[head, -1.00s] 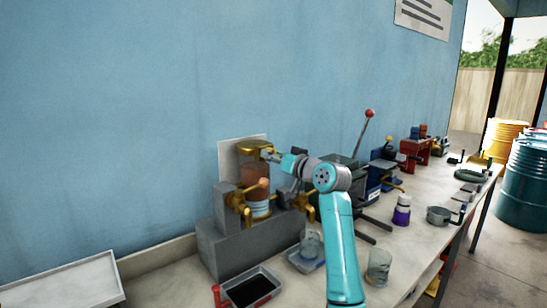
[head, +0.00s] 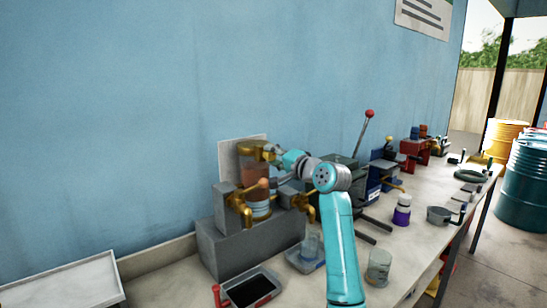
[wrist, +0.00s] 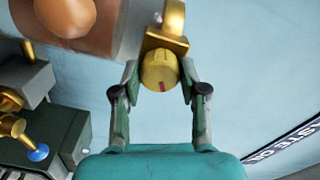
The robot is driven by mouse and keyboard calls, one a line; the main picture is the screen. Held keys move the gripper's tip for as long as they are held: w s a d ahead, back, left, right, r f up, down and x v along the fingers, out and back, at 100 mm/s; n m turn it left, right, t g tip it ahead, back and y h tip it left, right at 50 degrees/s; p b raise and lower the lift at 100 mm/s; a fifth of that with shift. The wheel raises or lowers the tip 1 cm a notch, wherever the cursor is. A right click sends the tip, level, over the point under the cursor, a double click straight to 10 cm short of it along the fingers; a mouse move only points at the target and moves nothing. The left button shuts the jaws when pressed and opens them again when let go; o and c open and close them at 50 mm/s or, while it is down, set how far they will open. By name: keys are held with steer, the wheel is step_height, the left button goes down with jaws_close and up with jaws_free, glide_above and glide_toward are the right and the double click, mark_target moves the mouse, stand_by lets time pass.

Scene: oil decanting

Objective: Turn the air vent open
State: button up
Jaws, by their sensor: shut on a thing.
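The air vent is a brass ribbed knob (wrist: 160,72) with a red mark on its face, in the wrist view. It sits at the end of a brass fitting (wrist: 166,42) on top of the glass oil vessel (head: 254,178). My gripper (wrist: 159,78) is shut on the knob, one finger on each side. In the head view my gripper (head: 277,154) is at the vessel's top, and the knob is mostly hidden by it. The red mark points roughly along the knob's lower middle in the wrist view.
A black-filled tray (head: 250,290), a beaker (head: 310,243) and a glass jar (head: 379,266) stand in front. A red-knobbed lever (head: 362,138) rises to the right.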

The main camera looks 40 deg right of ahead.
steer(key=m, duration=0.6)
stand_by(0.6)
steer(key=o, duration=1.1)
steer(key=shift+o, duration=0.2)
steer(key=shift+s, duration=0.1)
steer(key=s, duration=1.1)
steer(key=shift+s+d, duration=0.25)
steer(key=shift+s, duration=0.15)
